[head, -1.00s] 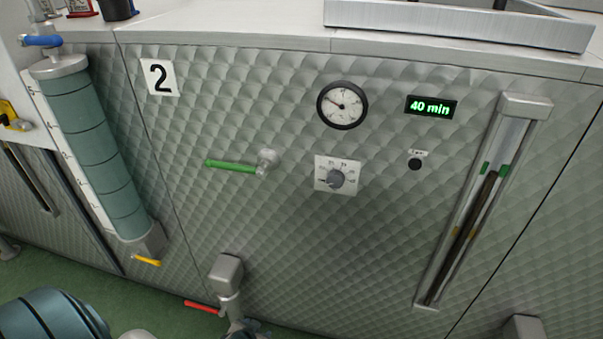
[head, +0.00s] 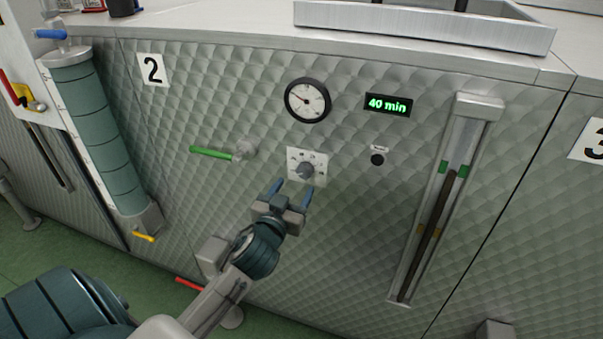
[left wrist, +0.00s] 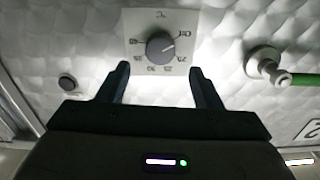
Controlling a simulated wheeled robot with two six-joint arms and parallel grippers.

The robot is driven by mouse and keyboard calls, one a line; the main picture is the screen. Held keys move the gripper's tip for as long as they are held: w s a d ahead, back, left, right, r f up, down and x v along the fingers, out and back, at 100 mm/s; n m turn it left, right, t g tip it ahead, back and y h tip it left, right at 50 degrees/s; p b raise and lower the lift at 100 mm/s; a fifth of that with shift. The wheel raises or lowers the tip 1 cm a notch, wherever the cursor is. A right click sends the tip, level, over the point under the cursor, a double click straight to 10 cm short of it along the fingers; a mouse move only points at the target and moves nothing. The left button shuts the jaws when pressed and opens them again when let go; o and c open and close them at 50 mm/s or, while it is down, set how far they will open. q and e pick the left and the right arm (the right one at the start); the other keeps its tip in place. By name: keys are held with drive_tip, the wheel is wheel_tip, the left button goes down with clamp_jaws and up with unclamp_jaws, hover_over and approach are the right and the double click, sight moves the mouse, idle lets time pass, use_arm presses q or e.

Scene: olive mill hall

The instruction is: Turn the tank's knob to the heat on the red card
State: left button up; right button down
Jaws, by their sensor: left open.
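The knob (head: 306,170) is a grey round dial on a white scale plate (head: 318,158) on the quilted steel front of tank 2 (head: 350,230). In the left wrist view the knob (left wrist: 160,47) shows close up, with OFF and temperature numbers around it. Its pale mark seems to point near OFF, to the right; the exact setting is hard to read. My left gripper (head: 291,191) is open and empty, its fingertips just short of the knob, below it in the head view. I cannot make out a red card. My right gripper is out of view.
A round gauge (head: 307,100) sits above the knob and a green-lit "40 min" display (head: 387,104) to its right. A green lever (head: 212,152) sticks out at left. A black button (head: 377,159) and a sight tube (head: 440,210) are at right. A small red item (head: 92,4) stands at back left.

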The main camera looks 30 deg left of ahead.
sight(303, 173)
use_arm(q)
drive_tip(key=p+x, duration=0.1)
drive_tip(key=x, duration=0.5)
drive_tip(key=c, duration=1)
